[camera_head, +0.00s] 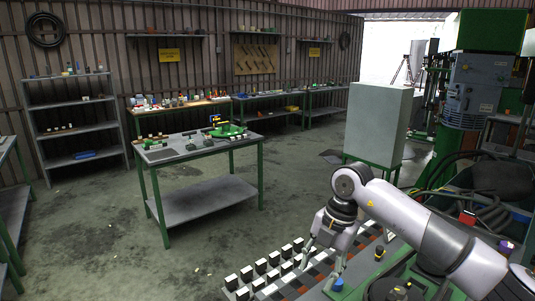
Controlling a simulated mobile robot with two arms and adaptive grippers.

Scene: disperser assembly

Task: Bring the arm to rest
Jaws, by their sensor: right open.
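My right arm reaches in from the lower right in the head view. Its gripper (319,268) points down with its fingers apart, and I see nothing held between them. It hangs over or close beside a row of black and white blocks (260,266) at the bottom of the view; the exact gap is hard to tell. A dark and green assembly (398,286) lies just right of the gripper, partly hidden by my arm. My left gripper is not in view.
A grey-topped table (160,154) with green legs and small parts stands at mid-left. Grey shelving (72,108) and workbenches line the back wall. A pale cabinet (376,122) stands behind my arm, near green machinery (475,85). The concrete floor (110,245) at lower left is open.

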